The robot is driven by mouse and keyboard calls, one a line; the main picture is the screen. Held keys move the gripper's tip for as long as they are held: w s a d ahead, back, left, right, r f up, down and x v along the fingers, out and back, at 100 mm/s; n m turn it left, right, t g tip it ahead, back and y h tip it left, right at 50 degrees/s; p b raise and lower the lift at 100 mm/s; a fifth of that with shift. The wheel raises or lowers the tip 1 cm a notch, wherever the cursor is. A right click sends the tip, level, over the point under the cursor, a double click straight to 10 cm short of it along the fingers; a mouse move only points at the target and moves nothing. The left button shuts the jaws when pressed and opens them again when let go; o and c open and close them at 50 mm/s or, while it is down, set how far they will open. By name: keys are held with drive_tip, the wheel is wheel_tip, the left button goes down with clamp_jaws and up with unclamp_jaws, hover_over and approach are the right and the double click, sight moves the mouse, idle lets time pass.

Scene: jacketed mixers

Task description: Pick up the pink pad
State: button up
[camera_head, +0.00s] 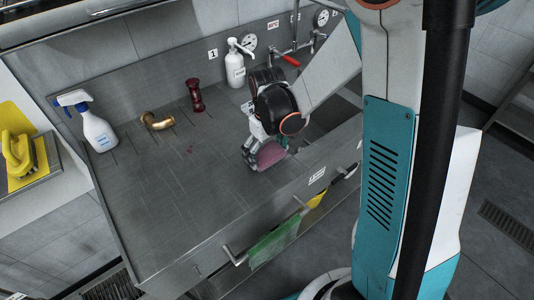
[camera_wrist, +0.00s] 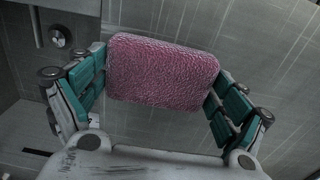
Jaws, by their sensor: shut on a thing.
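The pink pad (camera_wrist: 162,68) is a rough-textured rounded block held between the two teal fingers of my gripper (camera_wrist: 157,82) in the wrist view. Both fingers press on its short ends. In the head view, the pink pad (camera_head: 270,155) shows at the lower end of my gripper (camera_head: 265,157), over the grey metal counter (camera_head: 170,215) near its front edge. I cannot tell from these views whether the pad is touching the counter or just above it.
A white pump bottle (camera_head: 235,70), a dark red fitting (camera_head: 194,95), a brass elbow (camera_head: 157,121) and a spray bottle (camera_head: 96,130) stand at the back and left. Green (camera_head: 273,243) and yellow cloths hang on the front rail. The counter's front left is clear.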

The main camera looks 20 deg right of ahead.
sight(267, 152)
drive_tip(key=shift+r, duration=0.1)
wheel_tip(267, 152, up, 20)
drive_tip(key=p, duration=0.6)
